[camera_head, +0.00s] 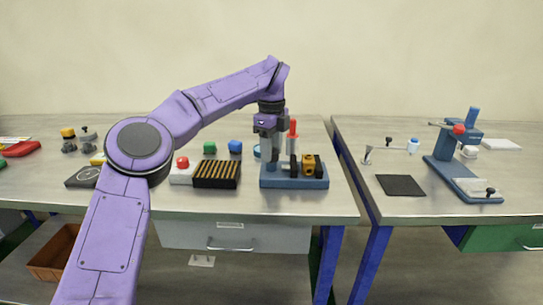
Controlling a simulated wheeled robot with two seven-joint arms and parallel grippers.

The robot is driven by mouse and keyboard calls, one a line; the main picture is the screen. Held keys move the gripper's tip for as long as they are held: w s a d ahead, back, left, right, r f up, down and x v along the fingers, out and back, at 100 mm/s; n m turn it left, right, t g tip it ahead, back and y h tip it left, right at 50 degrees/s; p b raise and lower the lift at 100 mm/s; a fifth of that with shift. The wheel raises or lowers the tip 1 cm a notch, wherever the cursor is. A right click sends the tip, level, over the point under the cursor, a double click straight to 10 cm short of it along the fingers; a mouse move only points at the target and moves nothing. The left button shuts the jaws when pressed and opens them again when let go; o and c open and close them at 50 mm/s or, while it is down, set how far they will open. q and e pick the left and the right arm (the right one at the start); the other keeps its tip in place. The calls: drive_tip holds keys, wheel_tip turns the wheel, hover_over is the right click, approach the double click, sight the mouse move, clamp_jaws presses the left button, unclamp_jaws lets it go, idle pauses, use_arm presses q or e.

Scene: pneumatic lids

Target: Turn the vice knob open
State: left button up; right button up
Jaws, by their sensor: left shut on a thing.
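A fixture on a blue base (300,182) stands near the front right of the left table. It carries a red upright handle (293,128), a yellow-brown block (308,165) and dark parts. My left gripper (267,154) points down at the left end of this fixture, its jaws shut on a small part there. The jaws cover most of that part; from its place it looks like the vice knob, but its shape and turn angle are too small to tell. My right gripper is not in view.
Past a gap, the right table holds a blue press-like stand (443,150) and a black mat (401,185).

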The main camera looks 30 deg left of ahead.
use_arm(q)
drive_tip(key=n+b, duration=0.2)
drive_tip(key=n, duration=0.1)
drive_tip(key=shift+n+b, duration=0.75)
drive_tip(key=shift+n, duration=0.65)
drive_tip(key=shift+r+n, duration=0.1)
drive_tip(key=shift+n, duration=0.2)
drive_tip(key=o, duration=1.1)
drive_tip(key=shift+c, duration=0.2)
wheel_tip(320, 180, up, 10)
drive_tip(key=p, duration=0.6)
drive_tip(key=shift+r+p, duration=0.2)
drive_tip(key=shift+p, duration=0.2)
